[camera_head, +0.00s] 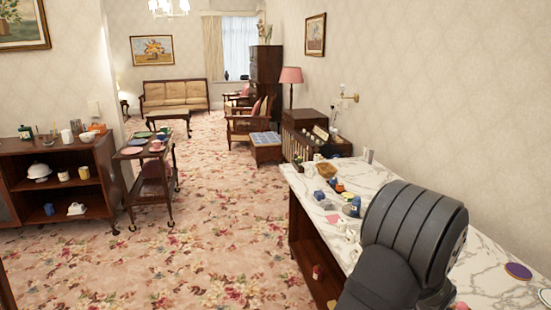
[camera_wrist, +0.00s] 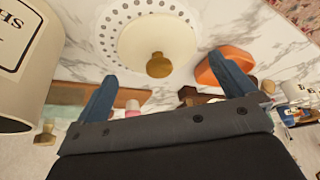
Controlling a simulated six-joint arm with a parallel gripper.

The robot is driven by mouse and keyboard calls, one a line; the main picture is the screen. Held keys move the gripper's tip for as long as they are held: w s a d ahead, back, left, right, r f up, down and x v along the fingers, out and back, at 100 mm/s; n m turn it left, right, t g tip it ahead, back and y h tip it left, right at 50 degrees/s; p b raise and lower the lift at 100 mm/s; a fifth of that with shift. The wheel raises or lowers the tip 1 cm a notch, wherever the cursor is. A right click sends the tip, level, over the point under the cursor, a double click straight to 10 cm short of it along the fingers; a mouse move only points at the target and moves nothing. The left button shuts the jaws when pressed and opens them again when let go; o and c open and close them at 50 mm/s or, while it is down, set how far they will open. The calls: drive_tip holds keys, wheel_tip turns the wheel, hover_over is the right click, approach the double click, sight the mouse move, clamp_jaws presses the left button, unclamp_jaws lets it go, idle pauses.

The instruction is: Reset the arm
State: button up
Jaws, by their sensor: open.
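My gripper (camera_wrist: 160,95) shows in the wrist view with its two blue fingers spread wide apart. It is open, and nothing is held between the fingers. Beyond the fingertips is a white dome-shaped lid (camera_wrist: 158,42) with a brass-coloured knob, on a plate with a dotted rim. In the head view my dark arm fills the lower right, over the marble-topped counter (camera_head: 490,262). The gripper itself is hidden there.
An orange dish (camera_wrist: 226,66) lies close to the right finger, and a cream canister (camera_wrist: 28,65) with lettering stands at the left. Several small items crowd the counter's far end, including a wooden bowl (camera_head: 326,170). A purple round mat (camera_head: 518,271) lies at the right.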

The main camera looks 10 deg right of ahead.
drive_tip(key=shift+x, duration=0.95)
drive_tip(key=shift+r, duration=0.2)
